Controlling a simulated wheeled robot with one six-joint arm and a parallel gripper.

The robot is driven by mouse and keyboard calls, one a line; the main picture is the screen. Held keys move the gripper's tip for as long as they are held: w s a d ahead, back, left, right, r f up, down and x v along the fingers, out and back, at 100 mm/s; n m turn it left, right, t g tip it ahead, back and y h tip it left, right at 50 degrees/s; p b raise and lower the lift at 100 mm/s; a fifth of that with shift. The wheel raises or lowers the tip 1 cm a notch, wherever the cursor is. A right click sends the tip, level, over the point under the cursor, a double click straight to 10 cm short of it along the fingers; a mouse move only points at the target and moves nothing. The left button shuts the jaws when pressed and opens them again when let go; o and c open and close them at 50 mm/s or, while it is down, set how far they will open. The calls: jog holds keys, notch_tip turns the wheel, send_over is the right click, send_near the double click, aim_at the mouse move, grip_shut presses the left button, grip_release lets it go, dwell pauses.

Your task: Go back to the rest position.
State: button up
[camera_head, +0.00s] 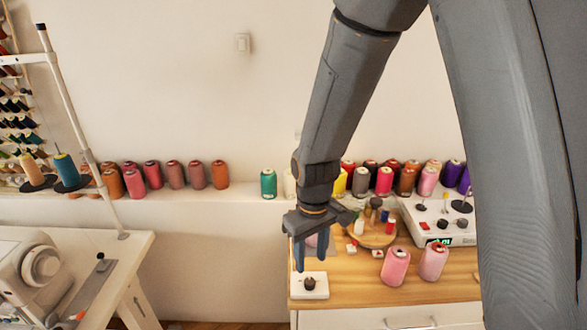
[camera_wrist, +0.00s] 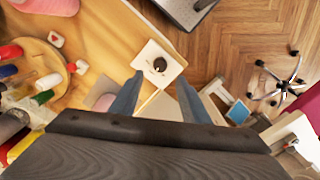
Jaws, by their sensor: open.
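My gripper (camera_head: 311,253) hangs from my arm with its fingers pointing down, over the left end of the wooden counter. In the wrist view my gripper (camera_wrist: 156,100) has its two fingers spread apart with nothing between them. A small white block with a dark round knob (camera_head: 309,284) sits on the counter just below the fingers. In the wrist view the white block (camera_wrist: 172,71) lies beyond the fingertips, apart from them.
The wooden counter (camera_head: 350,291) holds two pink spools (camera_head: 395,267), a round wooden tray (camera_head: 356,234) and a white machine with a display (camera_head: 440,222). Several thread spools line the wall ledge (camera_head: 238,192). A sewing machine table (camera_head: 131,249) stands left. An office chair base (camera_wrist: 277,85) is on the floor.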

jog(key=s+d+r+m+b, duration=0.1)
jog(key=s+d+m, duration=0.1)
jog(key=d, duration=0.2)
jog(key=s+d+r+m+t+b, duration=0.1)
jog(key=s+d+r+m, duration=0.1)
jog(key=d, duration=0.2)
jog(key=s+d+r+m+b, duration=0.1)
jog(key=s+d+r+m, duration=0.1)
jog(key=d, duration=0.3)
jog(key=shift+s+r, duration=0.25)
jog(key=shift+s, duration=0.25)
jog(key=shift+a, duration=0.1)
dwell(2.4)
